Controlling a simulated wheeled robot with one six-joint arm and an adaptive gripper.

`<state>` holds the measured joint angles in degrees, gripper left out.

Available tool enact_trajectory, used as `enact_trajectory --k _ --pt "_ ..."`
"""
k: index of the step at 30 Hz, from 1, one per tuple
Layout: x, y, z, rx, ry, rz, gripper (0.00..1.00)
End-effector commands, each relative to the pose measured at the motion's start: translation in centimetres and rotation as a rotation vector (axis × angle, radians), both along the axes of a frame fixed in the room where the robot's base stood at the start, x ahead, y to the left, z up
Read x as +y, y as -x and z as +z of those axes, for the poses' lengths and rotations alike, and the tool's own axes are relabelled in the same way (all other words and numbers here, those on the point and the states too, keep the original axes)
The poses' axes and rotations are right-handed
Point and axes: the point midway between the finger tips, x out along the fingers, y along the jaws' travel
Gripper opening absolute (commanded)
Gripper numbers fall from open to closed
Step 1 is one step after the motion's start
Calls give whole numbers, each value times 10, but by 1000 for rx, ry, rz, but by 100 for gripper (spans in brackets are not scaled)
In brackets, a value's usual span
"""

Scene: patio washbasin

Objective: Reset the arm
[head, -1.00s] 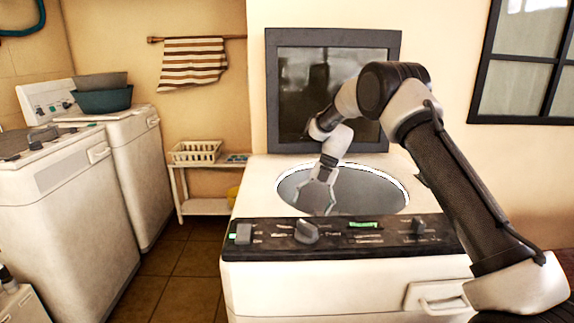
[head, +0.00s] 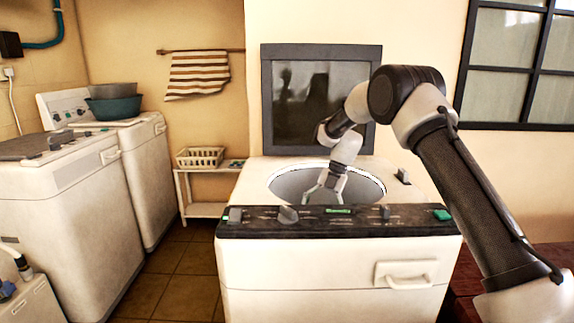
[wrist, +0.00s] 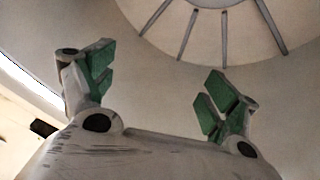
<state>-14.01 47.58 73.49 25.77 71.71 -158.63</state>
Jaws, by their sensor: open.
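My gripper (head: 327,190) reaches down through the round opening of a top-loading washing machine (head: 340,262). Its lower end is partly hidden behind the machine's dark control panel (head: 345,222). In the wrist view my gripper (wrist: 155,95) shows its two green-padded fingers spread wide apart with nothing between them. Beyond the fingers is the pale inside of the drum (wrist: 150,60), with dark radial slots at the top. The drum looks empty where it shows.
The machine's dark lid (head: 320,100) stands raised behind the opening. Two more washers (head: 62,200) stand at the left, a teal basin (head: 113,107) on the farther one. A white basket (head: 200,157) sits on a small shelf. Tiled floor is clear between.

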Motion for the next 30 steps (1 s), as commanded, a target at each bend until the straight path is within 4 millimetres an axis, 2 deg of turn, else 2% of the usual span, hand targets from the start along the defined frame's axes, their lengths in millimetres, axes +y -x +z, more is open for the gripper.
enact_trajectory --k 8,17,20,24,27,30 --pt "-21 9 42 10 62 -175 88" --pt "-64 41 116 29 162 -542 88" --pt "-89 65 153 37 200 -757 88" --pt "-130 118 204 58 238 -1143 88" --pt "-158 160 231 76 236 -1425 88" --pt "-183 205 250 102 204 -1706 88"
